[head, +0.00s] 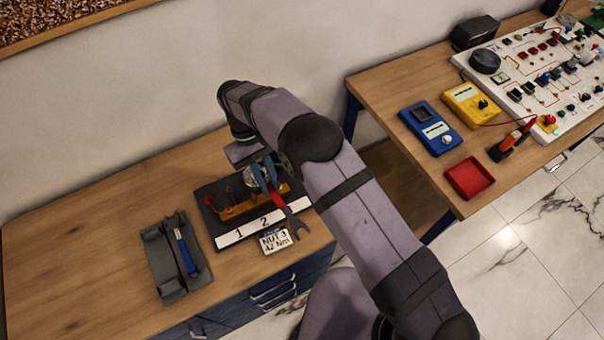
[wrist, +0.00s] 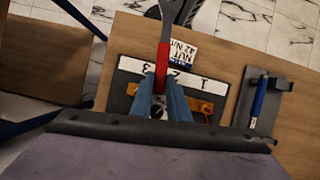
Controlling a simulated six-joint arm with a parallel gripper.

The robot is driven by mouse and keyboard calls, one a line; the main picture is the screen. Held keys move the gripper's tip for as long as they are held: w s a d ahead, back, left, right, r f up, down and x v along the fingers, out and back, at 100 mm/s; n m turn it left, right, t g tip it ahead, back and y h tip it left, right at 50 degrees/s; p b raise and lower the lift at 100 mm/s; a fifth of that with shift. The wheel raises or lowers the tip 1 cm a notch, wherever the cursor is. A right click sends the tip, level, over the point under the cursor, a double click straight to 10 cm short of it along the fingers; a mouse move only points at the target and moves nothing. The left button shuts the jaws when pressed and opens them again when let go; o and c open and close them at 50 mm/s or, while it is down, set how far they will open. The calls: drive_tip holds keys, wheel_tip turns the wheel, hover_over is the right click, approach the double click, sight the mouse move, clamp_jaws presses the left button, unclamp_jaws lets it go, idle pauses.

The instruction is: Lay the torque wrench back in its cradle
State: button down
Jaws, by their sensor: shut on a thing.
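My gripper (head: 266,187) has blue fingers and is shut on a wrench (head: 296,226) with a red handle and a grey open-jaw head. The wrench is over the front right of the gauge rig, its head pointing to the front. In the wrist view my gripper (wrist: 161,92) grips the red handle (wrist: 162,68), with the grey head running out at the top edge. The dark grey cradle (head: 160,262) stands on the bench to the left of my gripper. A blue-handled tool (head: 185,252) lies along its right side. It also shows in the wrist view (wrist: 259,97).
The rig's black base (head: 208,196) carries an orange bar, red-topped posts and a white numbered strip (head: 243,236). A placard (head: 276,241) reading "NUT 3 42 Nm" is in front. Bare bench (head: 70,250) lies left of the cradle. A second bench (head: 385,85) with meters stands right.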

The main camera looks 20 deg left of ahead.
drive_tip(key=s+a+r+n+t+y+b, duration=0.15)
drive_tip(key=s+a+n+t, duration=0.35)
drive_tip(key=s+n, duration=0.5)
drive_tip(key=s+a+r+n+t+y, duration=0.1)
drive_tip(key=s+a+r+n+t, duration=0.1)
drive_tip(key=s+a+n, duration=0.8)
drive_tip(key=s+a+f+n+g+y+b, duration=0.1)
drive_tip(key=s+a+f+n+y+b, duration=0.3)
drive_tip(key=n, duration=1.1)
drive_tip(key=s+a+f, duration=0.2)
drive_tip(key=s+a, duration=0.1)
drive_tip(key=s, duration=0.1)
drive_tip(key=shift+s+f, duration=0.3)
drive_tip(key=shift+f, duration=0.1)
drive_tip(key=shift+r+y, duration=0.1)
drive_tip(key=shift+y, duration=0.15)
drive_tip(key=shift+s+d+f+b, duration=0.1)
drive_tip(key=shift+f+b, duration=1.35)
drive_tip(key=shift+f, duration=1.25)
drive_tip(key=shift+p, duration=0.4)
